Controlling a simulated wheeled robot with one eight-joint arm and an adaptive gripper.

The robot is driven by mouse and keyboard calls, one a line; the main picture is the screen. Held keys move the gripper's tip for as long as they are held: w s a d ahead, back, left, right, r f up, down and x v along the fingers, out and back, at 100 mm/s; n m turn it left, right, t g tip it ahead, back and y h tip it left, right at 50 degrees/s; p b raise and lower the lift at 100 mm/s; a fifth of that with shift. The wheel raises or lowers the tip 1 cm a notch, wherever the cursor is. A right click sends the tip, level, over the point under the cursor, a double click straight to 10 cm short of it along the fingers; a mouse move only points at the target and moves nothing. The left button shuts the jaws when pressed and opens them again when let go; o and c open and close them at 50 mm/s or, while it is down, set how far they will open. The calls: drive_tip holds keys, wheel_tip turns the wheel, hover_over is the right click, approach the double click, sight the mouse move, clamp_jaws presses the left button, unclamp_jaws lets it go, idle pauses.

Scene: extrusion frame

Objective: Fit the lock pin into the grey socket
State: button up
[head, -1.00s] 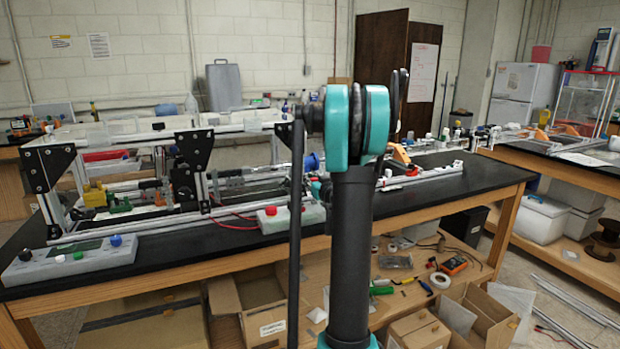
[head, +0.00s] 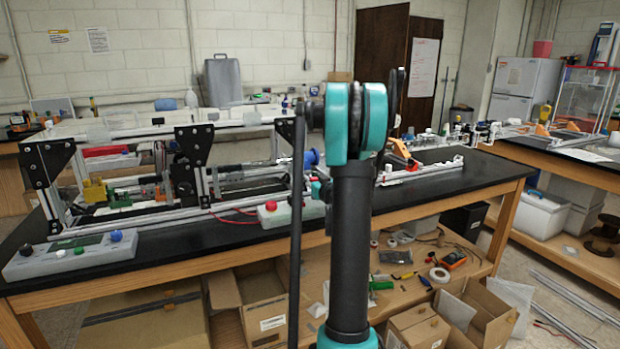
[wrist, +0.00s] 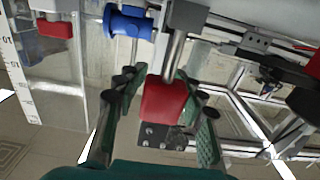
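In the wrist view, my gripper (wrist: 162,80) has its two dark green fingers on either side of a red block (wrist: 163,102), which fills the space between them. The red block and rod look like the lock pin. I cannot tell whether the rod touches the upper block. In the head view my own arm hides the gripper and the pin.
An aluminium frame (head: 130,131) with black brackets stands on the black-topped bench (head: 455,178). A control box (head: 72,257) lies at the bench's front left. A blue knob (wrist: 128,22) is near the fingers in the wrist view. Open cardboard boxes (head: 262,298) stand on the lower shelf.

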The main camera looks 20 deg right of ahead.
drive_tip(key=shift+o, duration=0.6)
drive_tip(key=s, duration=1.2)
drive_tip(key=shift+d, duration=0.2)
